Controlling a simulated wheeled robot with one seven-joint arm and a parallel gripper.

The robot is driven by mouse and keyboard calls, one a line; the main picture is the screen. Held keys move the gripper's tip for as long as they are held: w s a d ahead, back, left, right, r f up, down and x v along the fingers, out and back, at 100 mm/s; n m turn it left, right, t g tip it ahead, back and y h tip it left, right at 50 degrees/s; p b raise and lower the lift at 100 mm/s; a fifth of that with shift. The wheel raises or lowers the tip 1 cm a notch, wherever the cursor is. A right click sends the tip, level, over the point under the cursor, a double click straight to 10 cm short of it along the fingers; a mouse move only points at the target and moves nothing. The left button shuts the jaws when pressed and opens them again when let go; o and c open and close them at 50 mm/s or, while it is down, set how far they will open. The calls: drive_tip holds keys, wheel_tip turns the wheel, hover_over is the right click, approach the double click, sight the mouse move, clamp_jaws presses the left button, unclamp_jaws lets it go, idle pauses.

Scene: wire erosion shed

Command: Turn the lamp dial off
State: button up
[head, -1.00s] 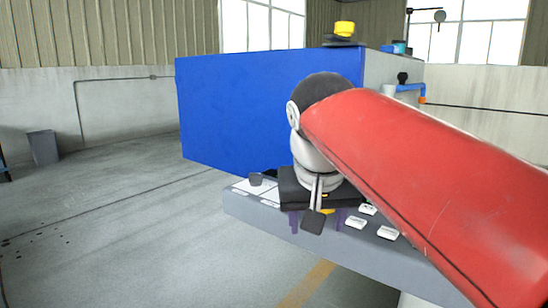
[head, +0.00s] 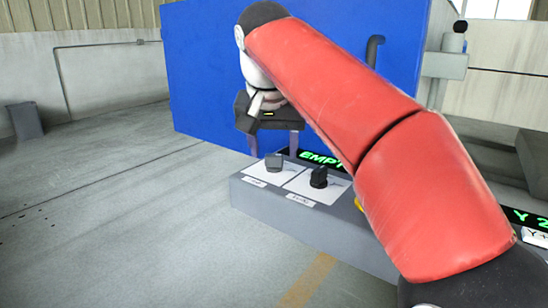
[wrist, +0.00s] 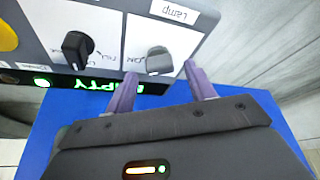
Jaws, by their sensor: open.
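The lamp dial (wrist: 159,61) is a grey knob on a white plate with a "Lamp" label (wrist: 175,11) in the wrist view. An "ON" mark shows beside it; I cannot tell exactly where the knob points. In the head view the dial (head: 274,163) is at the left end of the grey control panel (head: 290,225). My gripper (wrist: 160,70) is open, its two purple fingertips on either side of the dial in the wrist view. In the head view my gripper (head: 274,148) is just behind or above the dial. Contact cannot be told.
A black dial (wrist: 77,48) sits beside the lamp dial on its own white plate. A green "EMPTY" display (wrist: 95,87) runs along the panel edge. A yellow button (wrist: 6,36) is farther along. A blue machine wall (head: 200,80) stands behind. Floor to the left is clear.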

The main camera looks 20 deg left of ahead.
drive_tip(key=shift+x, duration=0.75)
drive_tip(key=c, duration=1)
